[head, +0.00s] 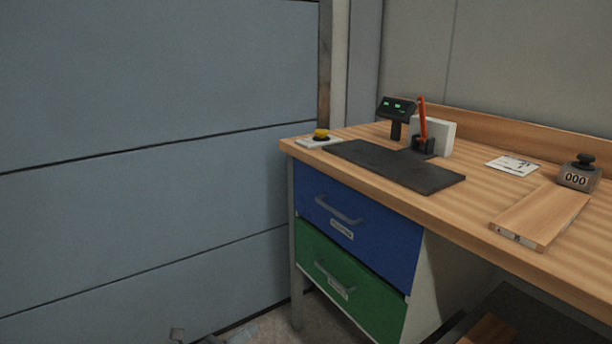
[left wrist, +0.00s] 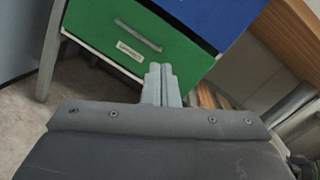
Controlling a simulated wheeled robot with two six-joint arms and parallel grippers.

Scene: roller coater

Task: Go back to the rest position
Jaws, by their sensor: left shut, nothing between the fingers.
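My left gripper (left wrist: 161,82) shows in the left wrist view with its two grey fingers together and nothing between them. It points toward the green drawer (left wrist: 143,45), which is closed; I cannot tell the distance. In the head view, only small grey parts show at the bottom edge, left of the workbench (head: 470,214) and well below its top. My right gripper is in neither view.
The bench has a closed blue drawer (head: 357,229) above the green one. On top are a dark mat (head: 395,166), a yellow button (head: 321,134), a small display (head: 397,108), a wooden board (head: 541,216) and a counter (head: 579,176). A grey panelled wall (head: 150,160) stands left.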

